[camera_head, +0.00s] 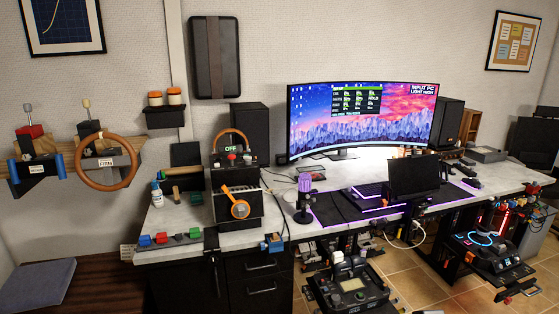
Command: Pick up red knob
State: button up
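I see several red parts, and I cannot tell which one is the red knob. A small red block-shaped knob (161,238) sits at the desk's front left edge, between a blue one (145,240) and other small coloured ones. A small red round part (231,156) is on top of a dark control box, below a green "OFF" sign. A red block (30,131) is at the base of a lever on the left wall shelf. My gripper is not in view.
The light desk top (175,218) holds a control box with an orange lever (240,209), a white bottle (156,195), a purple microphone (304,198) and a wide curved monitor (360,115). Tiled floor shows at right.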

aim_at(162, 239)
jog(key=u, duration=1.3)
jog(key=i+j, duration=0.25)
jog(key=i+j+z, duration=0.1)
jog(key=j, duration=0.35)
jog(key=i+j, duration=0.55)
jog(key=j, duration=0.2)
jog(key=i, duration=0.35)
jog(key=l+z, duration=0.05)
